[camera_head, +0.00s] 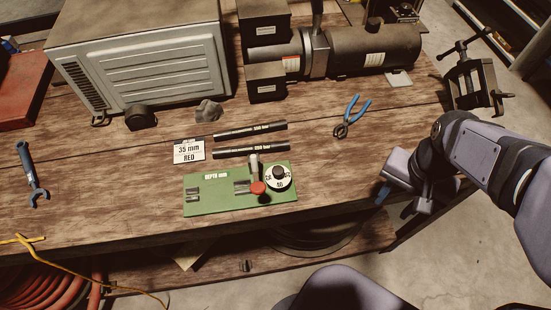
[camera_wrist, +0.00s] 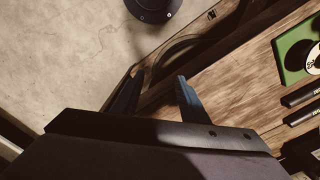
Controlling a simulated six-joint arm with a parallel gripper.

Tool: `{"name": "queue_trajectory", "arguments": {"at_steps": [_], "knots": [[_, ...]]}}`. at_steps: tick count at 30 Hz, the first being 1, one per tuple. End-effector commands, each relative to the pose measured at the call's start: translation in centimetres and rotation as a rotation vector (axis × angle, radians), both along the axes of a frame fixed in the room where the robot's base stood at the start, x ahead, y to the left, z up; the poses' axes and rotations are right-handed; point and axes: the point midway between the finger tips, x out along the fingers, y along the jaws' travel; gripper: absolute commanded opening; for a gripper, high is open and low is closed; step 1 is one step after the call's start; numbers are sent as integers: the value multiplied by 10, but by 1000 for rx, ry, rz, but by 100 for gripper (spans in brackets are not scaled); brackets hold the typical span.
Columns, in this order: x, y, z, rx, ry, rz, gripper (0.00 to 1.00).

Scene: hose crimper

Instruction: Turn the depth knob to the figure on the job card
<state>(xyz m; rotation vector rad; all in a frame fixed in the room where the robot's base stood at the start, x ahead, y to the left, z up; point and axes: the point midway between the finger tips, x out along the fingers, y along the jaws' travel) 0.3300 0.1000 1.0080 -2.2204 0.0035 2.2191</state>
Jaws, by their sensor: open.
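The depth knob (camera_head: 279,177) is a white dial with a black centre, on the right end of a green plate (camera_head: 225,208) labelled "DEPTH mm". Figures are printed round the dial; I cannot read its setting surely. A red round knob (camera_head: 258,188) on a metal lever sits just left of it. The job card (camera_head: 189,151) reads "35 mm RED" and lies behind the plate. My gripper (camera_head: 383,193) is open and empty, off the bench's front edge, right of the dial. In the wrist view its two fingers (camera_wrist: 155,95) are apart, and part of the green plate (camera_wrist: 291,50) shows at right.
Two dark rods (camera_head: 250,142) lie behind the plate. Blue-handled pliers (camera_head: 352,117) lie right of them. A vise (camera_head: 474,80) stands at the right edge. A grey cabinet and dark machine fill the back. Bench between plate and gripper is clear.

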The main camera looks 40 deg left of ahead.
Motion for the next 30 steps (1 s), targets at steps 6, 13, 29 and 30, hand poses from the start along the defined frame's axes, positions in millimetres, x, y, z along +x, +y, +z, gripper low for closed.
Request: {"name": "queue_trajectory", "arguments": {"at_steps": [6, 13, 29, 30], "knots": [[-5, 117, 50, 1, 0, 13, 40], [-47, 210, 87, 0, 1, 3, 40], [-82, 252, 100, -1, 2, -14, 40], [-82, 252, 97, -2, 2, -14, 40]]}}
